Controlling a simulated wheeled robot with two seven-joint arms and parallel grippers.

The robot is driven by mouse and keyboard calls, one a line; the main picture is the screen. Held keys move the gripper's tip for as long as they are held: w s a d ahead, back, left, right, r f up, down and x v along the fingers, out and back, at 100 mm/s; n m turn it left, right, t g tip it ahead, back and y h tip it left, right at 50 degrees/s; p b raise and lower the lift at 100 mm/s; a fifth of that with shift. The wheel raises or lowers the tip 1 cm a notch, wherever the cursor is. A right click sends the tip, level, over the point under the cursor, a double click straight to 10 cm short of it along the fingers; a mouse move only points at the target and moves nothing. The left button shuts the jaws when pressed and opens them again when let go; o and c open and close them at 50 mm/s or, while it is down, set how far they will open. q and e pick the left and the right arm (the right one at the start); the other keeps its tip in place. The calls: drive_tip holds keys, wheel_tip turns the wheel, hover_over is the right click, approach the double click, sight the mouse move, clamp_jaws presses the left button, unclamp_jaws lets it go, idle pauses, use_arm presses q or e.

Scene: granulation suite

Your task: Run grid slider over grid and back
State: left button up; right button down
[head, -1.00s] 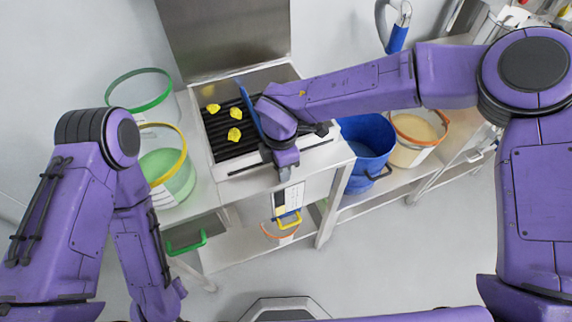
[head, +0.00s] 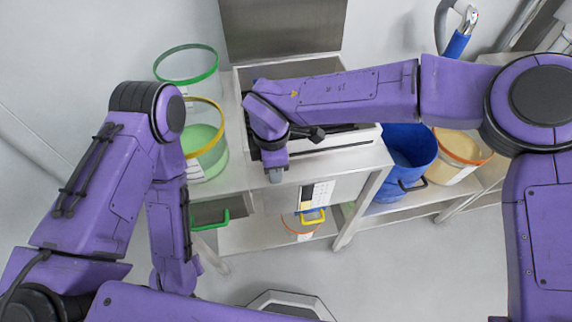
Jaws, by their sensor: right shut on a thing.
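The grid lies in the white-framed machine (head: 345,143) on the steel bench. My right arm covers nearly all of it, and the yellow lumps seen on it earlier are hidden. My right gripper (head: 275,172) is over the machine's front left part, pointing down, and is shut. The blue grid slider is almost wholly hidden behind my right wrist, with at most a thin blue sliver showing at its left. My left forearm hangs at the left, in front of the bench, and its gripper does not show.
A green-rimmed tub (head: 188,80) and a yellow-rimmed tub (head: 205,160) stand left of the machine. A blue bucket (head: 408,150) and an orange-rimmed bucket (head: 462,148) stand at its right. A steel panel (head: 282,28) rises behind.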

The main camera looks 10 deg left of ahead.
sight(326, 166)
drive_tip(key=shift+s+a+r, duration=0.15)
drive_tip(key=shift+a, duration=0.6)
drive_tip(key=shift+d, duration=0.1)
drive_tip(key=shift+w+d, duration=0.3)
drive_tip(key=shift+d, duration=0.55)
drive_tip(key=shift+w+d, duration=0.35)
drive_tip(key=shift+d, duration=0.5)
drive_tip(key=shift+w+d, duration=0.3)
drive_tip(key=shift+d, duration=0.55)
drive_tip(key=shift+w+d+p, duration=0.3)
drive_tip(key=shift+w+d, duration=0.2)
drive_tip(key=shift+d, duration=0.85)
drive_tip(key=shift+w+d+p, duration=0.3)
drive_tip(key=shift+w+d, duration=0.2)
drive_tip(key=shift+d, duration=0.8)
drive_tip(key=shift+w+d+p, duration=0.3)
drive_tip(key=shift+w+d, duration=0.2)
drive_tip(key=shift+d, duration=0.85)
